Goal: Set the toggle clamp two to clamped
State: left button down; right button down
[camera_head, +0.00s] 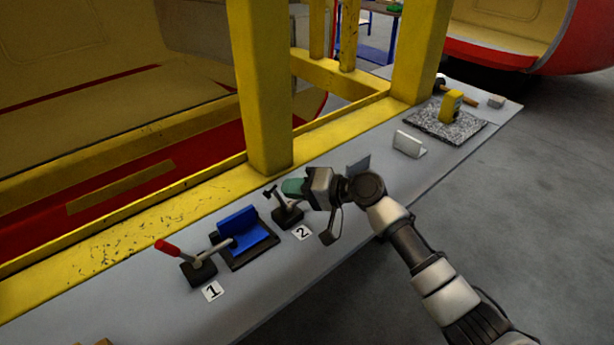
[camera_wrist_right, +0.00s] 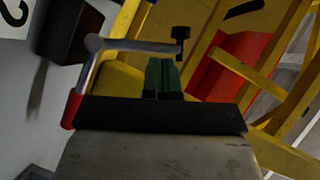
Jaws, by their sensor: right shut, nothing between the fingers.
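Toggle clamp two (camera_head: 287,214) stands on the grey bench behind the label "2", its red handle hidden in the head view by my gripper. In the right wrist view its silver bar (camera_wrist_right: 136,46) runs across to a black tip (camera_wrist_right: 182,35), and its red handle (camera_wrist_right: 71,108) shows beside my gripper body. My right gripper (camera_head: 292,187) is just above and right of the clamp. Its green fingers (camera_wrist_right: 161,76) are shut and empty, close to the bar; I cannot tell whether they touch. My left gripper is out of view.
Toggle clamp one (camera_head: 198,268), with a red handle, stands left of a blue block in a black holder (camera_head: 240,237). A yellow post (camera_head: 264,90) rises behind clamp two. A white angle piece (camera_head: 409,144) and a speckled plate (camera_head: 445,125) lie further right.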

jog(key=shift+a+f, duration=0.15)
jog(key=shift+a, duration=0.05)
jog(key=shift+s+a+n+h+p, duration=0.4)
jog(key=shift+n+p, duration=0.2)
dwell(0.4)
jog(key=shift+s+a+n+h+p, duration=0.5)
jog(key=shift+n+h+p, duration=0.2)
jog(key=shift+p, duration=0.3)
jog(key=a+n+h+p, duration=0.1)
jog(key=p, duration=0.1)
jog(key=s+a+f+n+t+h+p, duration=0.1)
jog(key=p, duration=0.1)
jog(key=shift+s+f+n+t+h, duration=0.1)
jog(key=shift+s+n+t+h, duration=0.05)
jog(key=shift+n+t+h, duration=0.2)
jog(key=shift+s+a+f+n+h+p, duration=0.2)
jog(key=shift+a+f+n+h+p, duration=0.2)
jog(key=shift+p, duration=0.4)
jog(key=shift+s+a+f+n+t+h+p, duration=0.1)
jog(key=shift+a+f+n+t+h+p, duration=0.1)
jog(key=shift+f+n+t+h, duration=0.15)
jog(key=shift+s+a+f+n+t+h+p, duration=0.1)
jog(key=shift+f+n+t+h+p, duration=0.1)
jog(key=shift+f+h, duration=0.1)
jog(key=shift+f, duration=0.45)
